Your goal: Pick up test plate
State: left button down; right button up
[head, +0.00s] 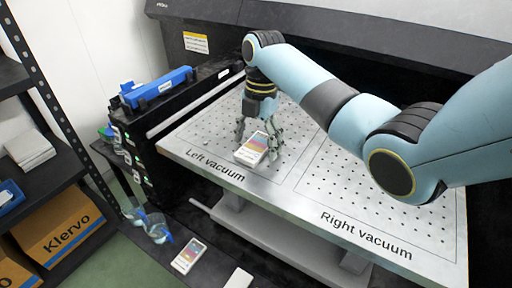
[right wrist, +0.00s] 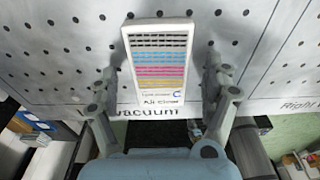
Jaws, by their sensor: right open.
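The test plate (head: 252,149) is a white slab with printed coloured bands, lying on the perforated table in the area marked Left vacuum. In the right wrist view the plate (right wrist: 158,60) shows black, cyan, magenta and yellow stripes and the words "All Clear" at its near end. My right gripper (head: 258,143) points down over the plate with its fingers spread. In the right wrist view the fingers of the right gripper (right wrist: 164,84) stand on both sides of the plate, with a gap on each side. My left gripper is not in view.
The Right vacuum area (head: 375,190) is bare apart from my arm above it. A similar striped card (head: 188,256) lies below the table's front edge, near blue-tinted glasses (head: 148,222). A black printer body (head: 185,105) bounds the left, and a shelf with Klervo boxes (head: 62,232) stands further left.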

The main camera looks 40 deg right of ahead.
jog(key=shift+r, duration=0.1)
jog(key=c, duration=1.4)
